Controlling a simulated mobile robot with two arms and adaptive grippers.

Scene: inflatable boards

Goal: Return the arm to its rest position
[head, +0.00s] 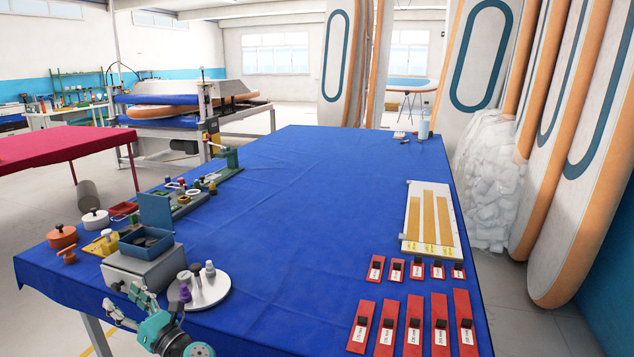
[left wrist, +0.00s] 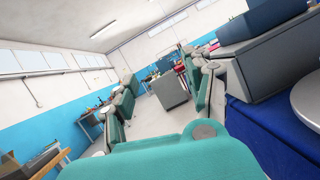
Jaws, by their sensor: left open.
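My left arm (head: 165,335) comes in at the bottom of the head view, teal and grey. Its left gripper (head: 127,300) is beside the table's front left edge, near the grey box (head: 143,263). In the left wrist view the gripper (left wrist: 160,95) shows its fingers spread apart with nothing between them. The grey box stands at the right of that view (left wrist: 275,65). My right gripper is in neither view.
The blue-covered table (head: 290,220) has a wide clear middle. A round white stand (head: 205,293) with small parts sits near the gripper. Red labelled cards (head: 412,323) and a white board with tan strips (head: 430,218) lie at the right. Inflatable boards (head: 575,150) stand beyond.

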